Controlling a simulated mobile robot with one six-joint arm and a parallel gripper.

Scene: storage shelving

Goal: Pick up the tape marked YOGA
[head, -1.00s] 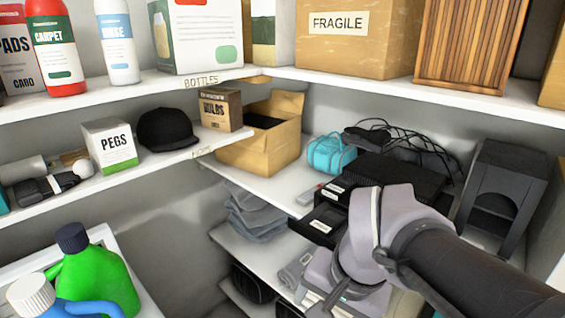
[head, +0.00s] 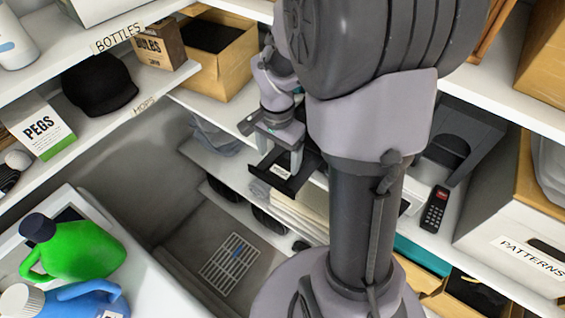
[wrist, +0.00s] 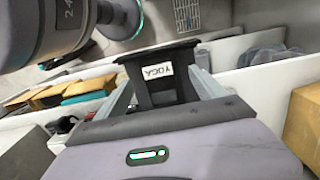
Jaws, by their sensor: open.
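The black tape with a white label reading YOGA (wrist: 158,71) shows in the wrist view, between my gripper's two fingers. In the head view a black tape with a white label (head: 283,172) is at the front edge of the middle shelf, below my gripper (head: 279,160). My gripper is open, with its fingers on either side of the tape; it also shows in the wrist view (wrist: 163,88). I cannot tell if the fingers touch the tape. Part of the tape is hidden by the gripper.
My arm blocks much of the shelf behind it. An open cardboard box (head: 213,75) stands to the left of the gripper. A black phone-like remote (head: 435,208) lies to the right. A black cap (head: 100,85) and PEGS box (head: 38,128) sit on the left shelf.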

